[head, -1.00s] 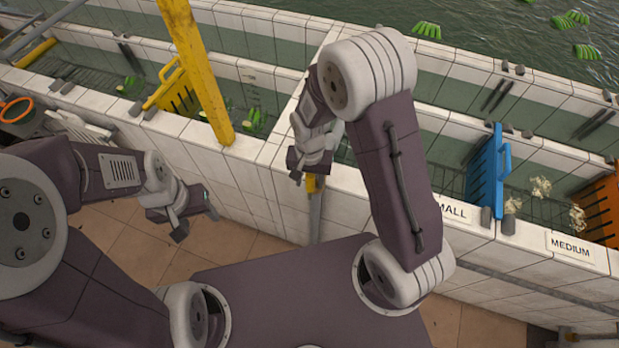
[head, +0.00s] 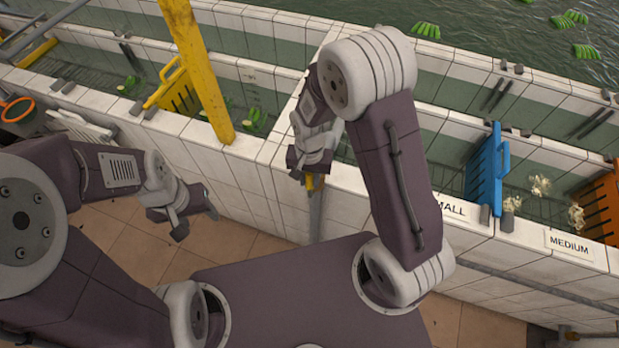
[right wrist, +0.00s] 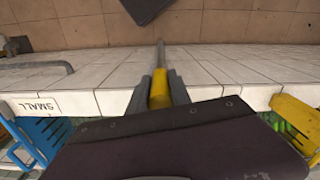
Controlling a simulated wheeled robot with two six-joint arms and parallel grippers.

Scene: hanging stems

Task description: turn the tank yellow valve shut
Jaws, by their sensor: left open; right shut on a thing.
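The yellow valve handle (right wrist: 160,92) sits between the two fingers of my right gripper (right wrist: 158,88) in the right wrist view. The fingers are shut on it. In the head view a small yellow part of the valve (head: 310,182) shows just below my right gripper (head: 308,168), at the top of a grey upright pipe (head: 316,215) against the white tiled tank wall. The gripper hides most of the valve there. My left gripper (head: 182,212) is open and empty over the floor, left of the valve and apart from it.
The tiled tank wall (head: 245,165) runs across the view. A yellow post (head: 197,70) stands left of the valve. A blue gate (head: 487,170) and an orange gate (head: 603,205) stand at right, near SMALL and MEDIUM labels. Open tiled floor (head: 120,235) lies at left.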

